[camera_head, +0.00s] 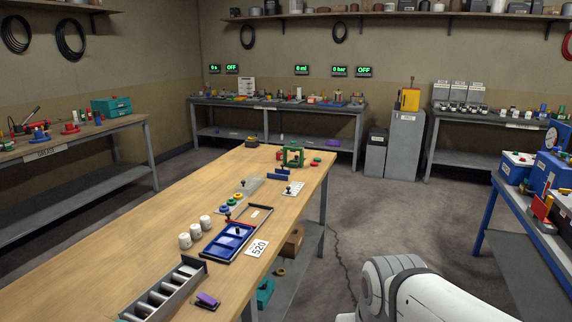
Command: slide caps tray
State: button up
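A blue tray with compartments (226,244) lies on the long wooden workbench, left of the picture's middle. A dark open frame with a reddish edge (252,216) adjoins its far end. A small red knob and a dark knob show near the tray's far edge; what they belong to is too small to tell. Three white cylindrical pieces (195,231) stand left of the tray. Several small yellow, green and blue round pieces (238,197) lie beyond it. Which pieces are the caps I cannot tell. My gripper is outside the view; only my white arm link shows at the bottom right.
A card marked 520 (257,247) lies right of the tray. A grey compartment box (163,292) and a purple stapler-like object (207,301) are nearer. A green device (291,157) stands at the far end. The bench's left side is bare. Floor is open to its right.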

aim_at(294, 161)
jog(key=z, duration=0.5)
jog(key=i, duration=1.25)
jog(key=z, duration=0.6)
jog(key=i, duration=1.55)
jog(key=u, duration=0.95)
jog(key=i, duration=1.2)
jog(key=u, duration=0.8)
jog(key=k, duration=0.85)
jog(key=u, duration=0.15)
jog(key=i, duration=0.9)
jog(key=z, duration=0.1)
